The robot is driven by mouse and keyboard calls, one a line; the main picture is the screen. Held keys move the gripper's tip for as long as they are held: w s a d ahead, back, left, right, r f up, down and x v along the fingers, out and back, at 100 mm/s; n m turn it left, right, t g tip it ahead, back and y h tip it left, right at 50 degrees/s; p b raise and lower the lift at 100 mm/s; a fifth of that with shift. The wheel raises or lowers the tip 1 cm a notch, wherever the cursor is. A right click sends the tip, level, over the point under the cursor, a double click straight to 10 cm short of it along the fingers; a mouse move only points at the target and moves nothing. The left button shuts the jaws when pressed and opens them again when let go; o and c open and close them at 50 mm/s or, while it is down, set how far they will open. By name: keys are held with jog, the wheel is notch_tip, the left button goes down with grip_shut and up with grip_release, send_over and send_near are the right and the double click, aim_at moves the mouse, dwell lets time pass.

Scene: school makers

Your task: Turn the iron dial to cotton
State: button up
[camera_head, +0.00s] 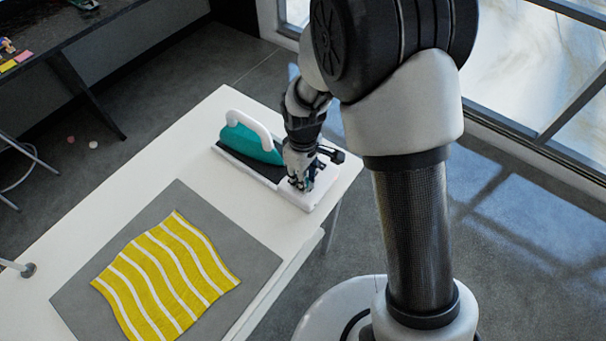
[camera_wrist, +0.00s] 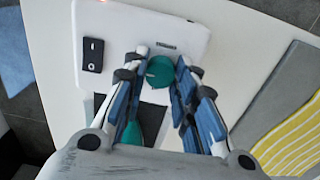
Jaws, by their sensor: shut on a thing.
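The iron (camera_head: 246,141) is teal with a white handle and stands on a white base (camera_head: 310,196) at the far end of the table; part of its teal body also shows in the wrist view (camera_wrist: 131,133). The dial (camera_wrist: 160,71) is a round teal knob on the white base. My gripper (camera_wrist: 167,66) is shut on the dial, with a blue-padded finger on each side of it. In the head view my gripper (camera_head: 301,181) hides the dial. I cannot read the dial's setting or any cotton mark.
A black switch panel (camera_wrist: 93,54) sits on the base beside the dial. A grey mat (camera_head: 258,262) with a yellow and white striped cloth (camera_head: 167,277) lies on the white table (camera_head: 97,204). A dark workbench (camera_head: 60,30) stands at the upper left.

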jog(key=m, duration=0.4)
jog(key=shift+m+p, duration=0.3)
jog(key=m, duration=0.4)
jog(key=shift+m+p, duration=0.3)
jog(key=m, duration=0.4)
jog(key=shift+m+p, duration=0.35)
jog(key=shift+m, duration=2.05)
jog(key=o, duration=1.1)
